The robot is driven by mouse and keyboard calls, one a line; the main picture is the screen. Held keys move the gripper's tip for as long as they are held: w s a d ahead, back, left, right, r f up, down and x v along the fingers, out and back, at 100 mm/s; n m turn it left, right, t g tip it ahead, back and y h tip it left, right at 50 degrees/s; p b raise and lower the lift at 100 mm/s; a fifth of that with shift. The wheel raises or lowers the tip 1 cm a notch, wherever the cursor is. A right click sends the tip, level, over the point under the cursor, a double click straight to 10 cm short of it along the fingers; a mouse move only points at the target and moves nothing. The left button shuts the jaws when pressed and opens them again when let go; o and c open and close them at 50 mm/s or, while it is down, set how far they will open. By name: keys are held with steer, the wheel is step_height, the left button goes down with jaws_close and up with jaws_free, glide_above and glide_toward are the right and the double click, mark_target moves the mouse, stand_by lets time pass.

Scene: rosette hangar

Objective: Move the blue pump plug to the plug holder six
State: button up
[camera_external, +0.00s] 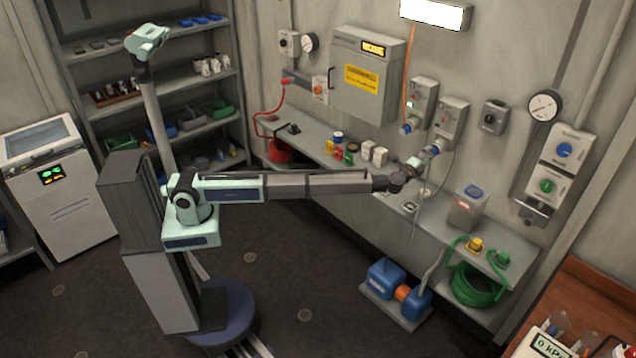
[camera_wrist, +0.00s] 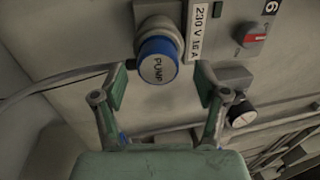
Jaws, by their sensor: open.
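The blue pump plug (camera_wrist: 157,62), marked PUMP, sits in a grey round socket on a wall unit in the wrist view. In the external view a blue plug (camera_external: 433,150) shows low on the right-hand wall unit (camera_external: 450,120), close to my gripper (camera_external: 414,164). My gripper (camera_wrist: 160,85) is open, with one finger on each side below the plug face. I cannot tell whether either finger touches it. A black 6 (camera_wrist: 270,8) is marked on the unit beside a red switch (camera_wrist: 252,36). I cannot make out a separate plug holder six.
Another blue plug (camera_external: 406,129) with an orange cable is on the left-hand wall unit (camera_external: 421,98). A grey cable (camera_wrist: 48,86) runs left of the pump plug.

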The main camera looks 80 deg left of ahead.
steer(key=shift+w+a+f+b, duration=0.1)
steer(key=shift+w+a+b, duration=0.15)
steer(key=shift+w, duration=0.2)
steer(key=shift+w+a+b, duration=0.2)
steer(key=shift+w, duration=0.25)
steer(key=shift+w+a+r, duration=0.2)
steer(key=shift+w, duration=0.05)
steer(key=shift+b, duration=1.45)
stand_by(0.3)
jaws_close()
steer(key=shift+s, duration=0.1)
